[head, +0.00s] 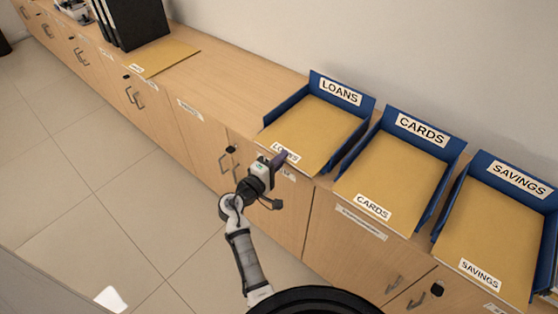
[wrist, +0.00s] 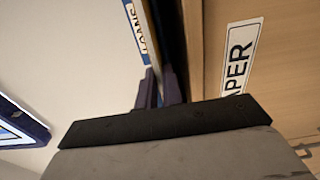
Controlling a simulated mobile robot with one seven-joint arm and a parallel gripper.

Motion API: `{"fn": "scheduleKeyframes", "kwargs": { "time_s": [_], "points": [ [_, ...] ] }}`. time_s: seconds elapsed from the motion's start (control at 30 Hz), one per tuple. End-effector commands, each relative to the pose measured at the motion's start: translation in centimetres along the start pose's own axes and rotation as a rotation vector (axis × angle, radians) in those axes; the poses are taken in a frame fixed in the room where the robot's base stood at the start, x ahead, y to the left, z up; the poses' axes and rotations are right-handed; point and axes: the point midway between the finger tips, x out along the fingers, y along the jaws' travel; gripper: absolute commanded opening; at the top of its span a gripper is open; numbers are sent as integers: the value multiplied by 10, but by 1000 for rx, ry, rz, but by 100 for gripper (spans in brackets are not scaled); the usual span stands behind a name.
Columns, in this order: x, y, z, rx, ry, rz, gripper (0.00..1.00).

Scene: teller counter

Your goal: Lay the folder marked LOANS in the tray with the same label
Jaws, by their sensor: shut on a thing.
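The tan folder marked LOANS (head: 308,132) is within the blue tray labelled LOANS (head: 367,101), between its side walls, with its labelled end at the open front. I cannot tell whether it rests fully on the tray floor. My gripper (head: 280,158) is shut on the folder's front edge and partly covers its label. In the wrist view my gripper's fingers (wrist: 160,88) close on the folder, seen nearly edge-on, and the tray's LOANS label (wrist: 138,28) shows beyond.
To the right, the CARDS tray (head: 455,153) and the SAVINGS tray (head: 480,164) hold matching folders. Black binders (head: 130,22) and another tan folder (head: 165,56) are at the far left. The counter (head: 232,82) left of the LOANS tray is clear. A PAPER label (wrist: 240,58) is on the cabinet front.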

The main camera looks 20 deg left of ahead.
Motion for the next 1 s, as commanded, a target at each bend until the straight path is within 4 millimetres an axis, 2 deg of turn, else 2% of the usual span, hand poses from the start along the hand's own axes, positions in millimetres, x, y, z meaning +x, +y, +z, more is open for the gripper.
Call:
{"fn": "scheduleKeyframes", "kwargs": {
  "time_s": [0.4, 0.43, 0.6, 0.87, 1.0],
  "points": [
    [0, 1, 0, 1, 0, 1, 0],
    [0, 1, 0, 1, 0, 1, 12],
    [0, 1, 0, 1, 0, 1, 33],
    [-1, 0, 0, 0, 0, -1, 33],
    [-11, -2, -1, 0, 3, 0, 33]
  ]
}}
